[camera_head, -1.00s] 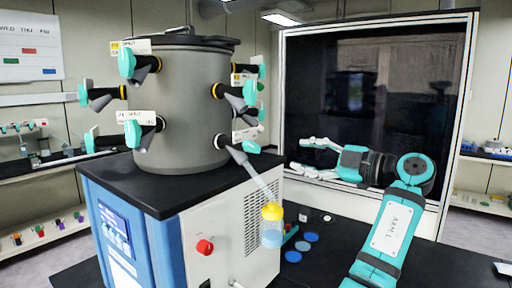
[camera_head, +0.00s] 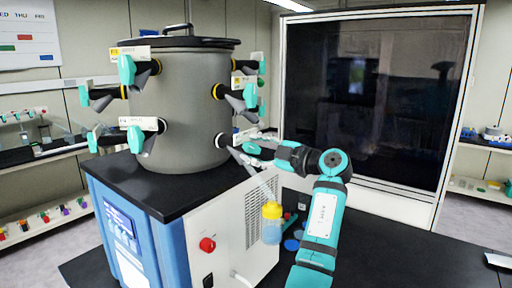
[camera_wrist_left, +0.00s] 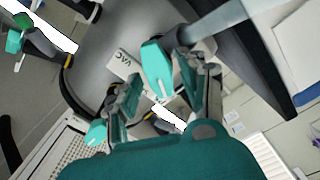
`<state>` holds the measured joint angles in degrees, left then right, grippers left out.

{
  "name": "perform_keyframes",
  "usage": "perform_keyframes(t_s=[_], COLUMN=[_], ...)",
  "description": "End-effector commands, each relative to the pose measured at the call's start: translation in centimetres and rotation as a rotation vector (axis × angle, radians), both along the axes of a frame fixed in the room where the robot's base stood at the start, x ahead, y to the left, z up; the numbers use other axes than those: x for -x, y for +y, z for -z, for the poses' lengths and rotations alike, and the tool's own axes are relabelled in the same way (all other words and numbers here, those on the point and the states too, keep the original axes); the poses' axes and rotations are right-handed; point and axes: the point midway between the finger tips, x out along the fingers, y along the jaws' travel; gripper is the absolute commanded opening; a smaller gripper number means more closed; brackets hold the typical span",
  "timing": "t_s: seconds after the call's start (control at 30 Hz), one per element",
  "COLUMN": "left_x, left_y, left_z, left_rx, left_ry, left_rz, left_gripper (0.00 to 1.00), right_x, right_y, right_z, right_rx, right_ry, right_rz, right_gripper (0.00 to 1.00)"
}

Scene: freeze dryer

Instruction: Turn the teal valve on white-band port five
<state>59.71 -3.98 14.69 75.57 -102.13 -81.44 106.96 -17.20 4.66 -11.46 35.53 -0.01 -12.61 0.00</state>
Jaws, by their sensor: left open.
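The teal valve (camera_head: 250,148) is on the lower right white-banded port (camera_head: 222,140) of the grey drum; I cannot read the port's number. A clear tube runs down from this port to a yellow-capped bottle (camera_head: 271,223). My left gripper (camera_head: 256,141) is open beside this valve, its fingers pointing left at it and partly overlapping it. In the left wrist view, a teal valve handle (camera_wrist_left: 157,68) stands just ahead of and between the open fingers (camera_wrist_left: 163,95). I cannot tell whether they touch it. My right gripper is not in view.
Other teal-handled valves, such as the upper right one (camera_head: 249,95), surround the drum (camera_head: 180,110) above the blue-and-white cabinet (camera_head: 215,235). Blue discs (camera_head: 291,245) lie on the black bench. A dark-fronted glass enclosure (camera_head: 375,110) stands behind my arm.

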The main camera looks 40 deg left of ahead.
Motion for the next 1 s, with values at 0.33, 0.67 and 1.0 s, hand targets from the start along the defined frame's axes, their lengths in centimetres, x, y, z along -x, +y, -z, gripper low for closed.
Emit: perform_keyframes(t_s=[0.33, 0.67, 1.0], left_x=[0.0, 0.0, 0.0], left_y=[0.0, 0.0, 0.0], left_z=[0.0, 0.1, 0.3], left_rx=[0.0, 0.001, 0.014], left_ry=[0.0, 0.005, 0.131], left_rz=[0.0, -0.001, -0.001], left_gripper=[0.12, 0.0, 0.0], right_x=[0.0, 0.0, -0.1], right_y=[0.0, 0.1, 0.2], right_z=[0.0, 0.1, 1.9], right_rx=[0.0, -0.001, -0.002], right_ry=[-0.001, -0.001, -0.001], right_rz=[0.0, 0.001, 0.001], right_gripper=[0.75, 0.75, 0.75])
